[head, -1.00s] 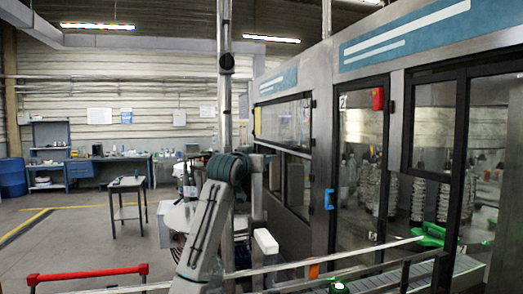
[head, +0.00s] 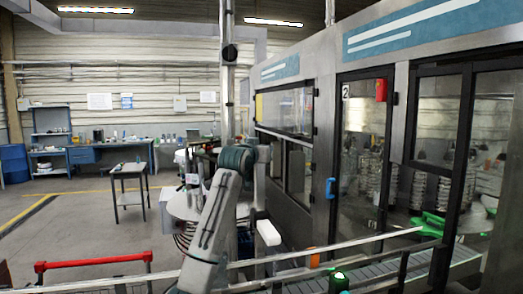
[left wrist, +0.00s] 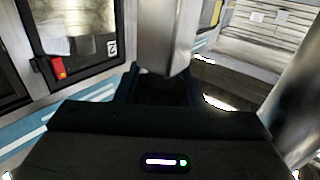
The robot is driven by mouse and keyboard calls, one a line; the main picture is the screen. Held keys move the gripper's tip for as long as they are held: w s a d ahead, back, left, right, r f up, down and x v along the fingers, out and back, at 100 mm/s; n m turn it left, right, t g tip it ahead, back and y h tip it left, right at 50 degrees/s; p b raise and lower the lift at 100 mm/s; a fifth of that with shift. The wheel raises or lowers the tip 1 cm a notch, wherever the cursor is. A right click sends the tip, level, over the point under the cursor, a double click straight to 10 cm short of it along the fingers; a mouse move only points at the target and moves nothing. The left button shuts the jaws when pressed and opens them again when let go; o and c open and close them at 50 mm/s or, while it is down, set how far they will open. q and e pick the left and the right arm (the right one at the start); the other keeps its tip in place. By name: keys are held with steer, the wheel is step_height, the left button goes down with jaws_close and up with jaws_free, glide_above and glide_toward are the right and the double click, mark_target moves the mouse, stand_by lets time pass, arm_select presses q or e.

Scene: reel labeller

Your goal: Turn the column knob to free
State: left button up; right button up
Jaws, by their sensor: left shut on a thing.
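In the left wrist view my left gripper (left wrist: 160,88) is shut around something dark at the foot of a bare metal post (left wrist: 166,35). This dark thing (left wrist: 164,92) looks like the column knob, but it is mostly hidden by the fingers and shadow, so its turn position cannot be told. In the head view my left arm rises from the bottom middle and hides the gripper. My right gripper is in neither view.
The machine cabinet (head: 322,150) with glass doors and a blue handle (head: 330,188) stands close on the right. A metal rail and conveyor (head: 385,270) cross the lower right. A red barrier (head: 93,260) is at lower left. A small table (head: 128,169) stands on open floor.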

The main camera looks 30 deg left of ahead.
arm_select(q)
steer(key=shift+n+y, duration=0.3)
steer(key=shift+y, duration=0.1)
steer(key=n+g+y+b, duration=0.1)
steer(key=y, duration=0.1)
steer(key=shift+f+n+y, duration=0.1)
steer(key=shift+n+y, duration=0.3)
steer(key=shift+a+n+g+y+b, duration=0.15)
steer(key=shift+n+g+y+b, duration=0.45)
steer(key=shift+n+y, duration=0.25)
steer(key=n+g+y, duration=0.1)
steer(key=n+g+y+b, duration=0.1)
steer(key=y, duration=0.1)
steer(key=shift+s+a, duration=0.15)
steer(key=shift+s+a+n+g+y+b, duration=0.1)
steer(key=shift+n+g+y+b, duration=0.35)
steer(key=shift+n+g+y, duration=0.3)
steer(key=o, duration=0.8)
steer(key=shift+o, duration=0.9)
